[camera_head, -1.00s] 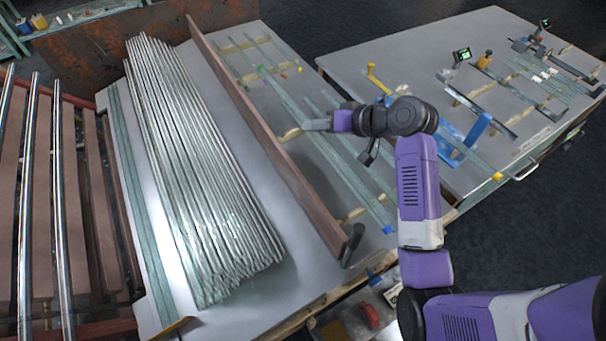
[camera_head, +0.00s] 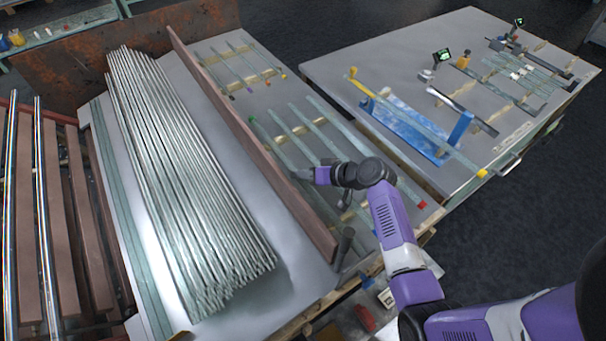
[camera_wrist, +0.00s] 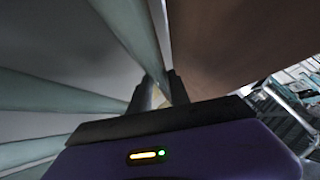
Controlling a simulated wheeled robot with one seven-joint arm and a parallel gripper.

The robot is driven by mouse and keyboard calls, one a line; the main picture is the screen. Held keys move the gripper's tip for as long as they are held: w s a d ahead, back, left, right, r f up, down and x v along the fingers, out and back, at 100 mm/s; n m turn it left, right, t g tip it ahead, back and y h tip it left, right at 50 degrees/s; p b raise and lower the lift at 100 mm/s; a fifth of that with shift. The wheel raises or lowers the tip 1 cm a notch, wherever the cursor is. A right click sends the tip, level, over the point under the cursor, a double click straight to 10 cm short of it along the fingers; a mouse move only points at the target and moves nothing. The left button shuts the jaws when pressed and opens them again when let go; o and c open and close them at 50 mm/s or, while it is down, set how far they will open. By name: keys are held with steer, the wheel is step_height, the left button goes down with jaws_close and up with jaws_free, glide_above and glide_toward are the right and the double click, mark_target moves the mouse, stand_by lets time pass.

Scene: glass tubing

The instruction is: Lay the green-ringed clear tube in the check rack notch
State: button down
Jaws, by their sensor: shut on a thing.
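The green-ringed clear tube (camera_head: 272,145) slants along the right side of the brown upright board, its green end (camera_head: 252,121) at the far end. My gripper (camera_head: 316,175) is shut on this tube beside the board. In the wrist view the tube (camera_wrist: 135,35) runs between the fingers (camera_wrist: 157,92); its near part is hidden by my gripper and arm. I cannot tell which notch is the check rack notch.
The brown board (camera_head: 235,130) stands close left of my gripper. Several other clear tubes lie to its right, one with a red end (camera_head: 422,205). A large tube stack (camera_head: 180,180) lies left of the board. Devices and more tubes (camera_head: 520,75) occupy the right table.

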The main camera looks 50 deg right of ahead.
steer(key=shift+f, duration=0.2)
steer(key=shift+f+b, duration=0.55)
steer(key=shift+f, duration=0.1)
steer(key=c, duration=1.2)
jaws_free()
steer(key=shift+c, duration=0.2)
